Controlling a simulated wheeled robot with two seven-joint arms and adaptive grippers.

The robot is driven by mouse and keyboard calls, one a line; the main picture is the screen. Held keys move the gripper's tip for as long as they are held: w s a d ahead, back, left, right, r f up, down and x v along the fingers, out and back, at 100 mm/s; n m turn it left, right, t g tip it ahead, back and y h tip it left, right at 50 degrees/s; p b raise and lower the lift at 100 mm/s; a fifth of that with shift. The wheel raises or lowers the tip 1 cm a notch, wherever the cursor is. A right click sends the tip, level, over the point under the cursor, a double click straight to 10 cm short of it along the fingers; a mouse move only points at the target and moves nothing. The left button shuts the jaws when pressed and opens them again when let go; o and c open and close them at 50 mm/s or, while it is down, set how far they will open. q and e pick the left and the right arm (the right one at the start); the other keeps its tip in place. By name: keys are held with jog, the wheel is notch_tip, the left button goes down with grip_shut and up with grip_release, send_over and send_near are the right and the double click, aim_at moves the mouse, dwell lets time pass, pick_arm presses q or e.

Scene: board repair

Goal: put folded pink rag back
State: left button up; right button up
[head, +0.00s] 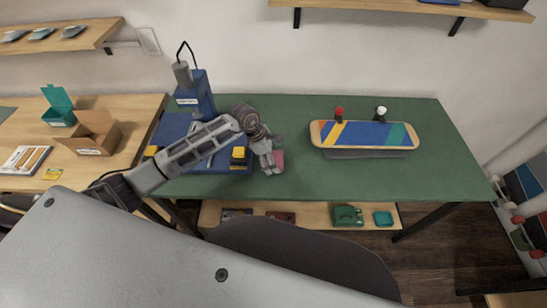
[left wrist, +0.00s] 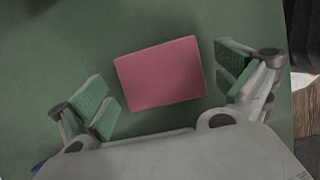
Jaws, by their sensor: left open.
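The folded pink rag (left wrist: 161,74) lies flat on the green table top, between the spread fingers in the left wrist view. In the head view a small part of the rag (head: 279,160) shows beside my gripper; the rest is hidden behind it. My left gripper (head: 270,166) is open above the rag. Its green-padded fingertips (left wrist: 167,86) stand to either side of the rag, apart from it. My right gripper is in neither view.
A skateboard (head: 365,134) rests on the green table (head: 330,181) to the right. A blue tool stand (head: 196,95), blue mat and yellow blocks (head: 238,156) are left. A lower shelf (head: 318,209) holds a green case (head: 347,215). The table's right end is clear.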

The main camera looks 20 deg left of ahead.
pick_arm(q)
jog(key=shift+r, duration=0.15)
jog(key=v, duration=1.2)
jog(key=shift+b, duration=0.35)
jog(key=shift+s, duration=0.1)
